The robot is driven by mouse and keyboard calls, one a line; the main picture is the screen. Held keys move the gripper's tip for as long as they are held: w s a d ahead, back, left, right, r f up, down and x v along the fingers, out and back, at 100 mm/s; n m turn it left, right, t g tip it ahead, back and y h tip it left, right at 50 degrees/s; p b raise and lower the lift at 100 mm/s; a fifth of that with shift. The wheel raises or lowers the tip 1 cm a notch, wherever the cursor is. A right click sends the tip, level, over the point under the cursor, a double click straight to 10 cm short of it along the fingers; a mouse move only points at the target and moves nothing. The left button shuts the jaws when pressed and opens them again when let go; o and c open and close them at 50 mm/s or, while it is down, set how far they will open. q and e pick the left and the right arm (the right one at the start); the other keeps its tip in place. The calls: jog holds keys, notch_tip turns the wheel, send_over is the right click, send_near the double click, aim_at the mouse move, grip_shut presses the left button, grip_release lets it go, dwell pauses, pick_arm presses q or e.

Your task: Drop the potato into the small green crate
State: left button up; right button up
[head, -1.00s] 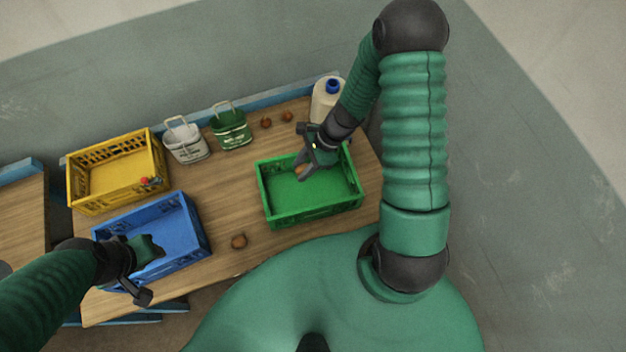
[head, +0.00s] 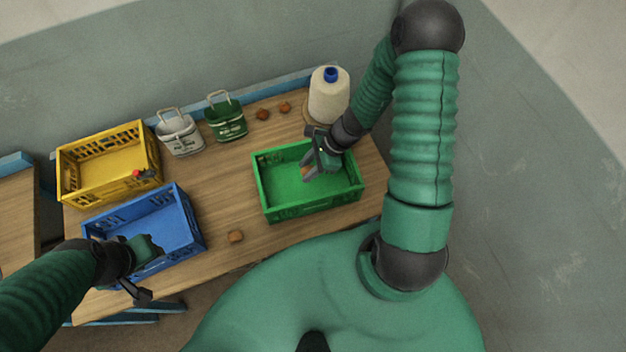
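The potato (head: 306,171) is a small brown lump between the fingers of my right gripper (head: 308,173). That gripper appears shut on it and is over the inside of the green crate (head: 288,212), towards its middle. The potato is partly hidden by the fingers. The crate is a green plastic box on the right part of the table, and its visible floor is bare. My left gripper (head: 150,268) is over the front of the blue crate, and its fingertips do not show clearly.
A blue crate (head: 192,207) and a yellow crate (head: 102,143) with a small red item stand at left. A white bucket (head: 181,137), a green bucket (head: 227,122) and a blue-capped bottle (head: 328,100) stand along the back. Brown lumps (head: 235,237) lie on the table (head: 215,195).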

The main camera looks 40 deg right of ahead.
jog(key=shift+o, duration=1.2)
jog(key=shift+d, duration=0.1)
jog(key=shift+o, duration=1.1)
jog(key=shift+d+f, duration=0.1)
jog(key=shift+d, duration=0.15)
jog(key=shift+w+d+f, duration=0.1)
jog(key=shift+d+f, duration=0.05)
jog(key=shift+d, duration=0.45)
pick_arm(q)
jog(key=shift+w+d+r, duration=0.1)
jog(key=shift+d+r, duration=0.15)
jog(key=shift+d, duration=0.25)
pick_arm(e)
jog(key=v, duration=1.6)
jog(key=shift+d+r, duration=0.25)
jog(key=shift+d, duration=0.05)
